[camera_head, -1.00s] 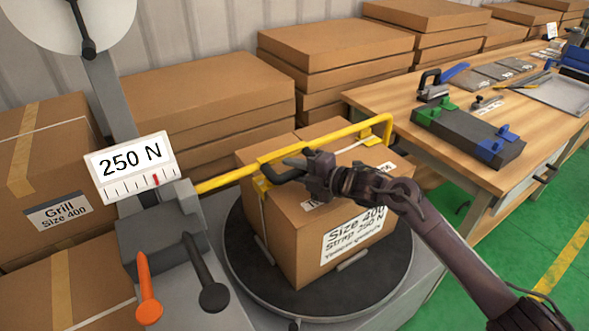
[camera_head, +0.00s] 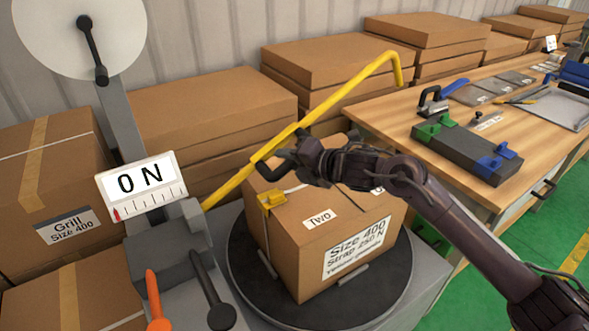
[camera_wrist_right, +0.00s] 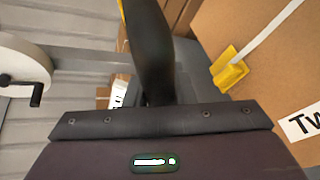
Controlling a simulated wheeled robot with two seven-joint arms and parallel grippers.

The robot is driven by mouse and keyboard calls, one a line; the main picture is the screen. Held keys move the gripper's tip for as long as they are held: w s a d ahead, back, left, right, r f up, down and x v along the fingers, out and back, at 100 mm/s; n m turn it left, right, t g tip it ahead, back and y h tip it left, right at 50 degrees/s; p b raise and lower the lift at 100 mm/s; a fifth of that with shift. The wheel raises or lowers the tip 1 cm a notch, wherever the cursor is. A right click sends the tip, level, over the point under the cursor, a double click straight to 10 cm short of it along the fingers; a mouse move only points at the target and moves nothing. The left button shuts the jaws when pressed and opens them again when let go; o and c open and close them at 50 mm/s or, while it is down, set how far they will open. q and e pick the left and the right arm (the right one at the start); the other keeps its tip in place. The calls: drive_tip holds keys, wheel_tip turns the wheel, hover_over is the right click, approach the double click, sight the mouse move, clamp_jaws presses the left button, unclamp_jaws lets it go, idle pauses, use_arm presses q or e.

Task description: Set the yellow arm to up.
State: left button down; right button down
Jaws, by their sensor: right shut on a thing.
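The yellow arm (camera_head: 340,98) is a bent bar that slopes up to the right from its mount beside the grey post, with its hooked end raised above the box. My right gripper (camera_head: 270,167) is shut on the yellow arm partway along it, over the left side of the box. In the right wrist view a dark finger (camera_wrist_right: 150,50) hides most of the bar; only a yellow sliver shows at the top. My left gripper is not in view.
A cardboard box (camera_head: 285,262) with a strap and a yellow clip (camera_head: 271,199) sits on a dark round turntable (camera_head: 248,285). The gauge (camera_head: 141,185) reads 0 N. Orange (camera_head: 153,295) and black (camera_head: 208,288) levers stand at front left. Boxes stand behind; a workbench (camera_head: 440,185) is right.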

drive_tip(key=s+a+r+n, duration=0.1)
drive_tip(key=r, duration=0.1)
drive_tip(key=s+a+r+n+h+p, duration=0.1)
drive_tip(key=a+r, duration=0.1)
drive_tip(key=r, duration=0.1)
drive_tip(key=s+a+r+n+t+h, duration=0.1)
drive_tip(key=a+r, duration=0.1)
drive_tip(key=r, duration=0.1)
drive_tip(key=shift+s+p, duration=0.15)
drive_tip(key=shift+p, duration=0.15)
drive_tip(key=s+a+r+n+t+h+p, duration=0.1)
drive_tip(key=s+a+r+n+h, duration=0.1)
drive_tip(key=a, duration=0.5)
drive_tip(key=shift+s+a+r+n, duration=0.15)
drive_tip(key=shift+s+r+n, duration=0.55)
drive_tip(key=shift+s+r, duration=0.6)
drive_tip(key=shift+s+f, duration=0.2)
drive_tip(key=c, duration=1.2)
unclamp_jaws()
drive_tip(key=shift+c, duration=0.2)
drive_tip(key=p+v, duration=0.1)
drive_tip(key=v, duration=0.6)
drive_tip(key=shift+s+p, duration=0.3)
drive_tip(key=shift+s, duration=0.1)
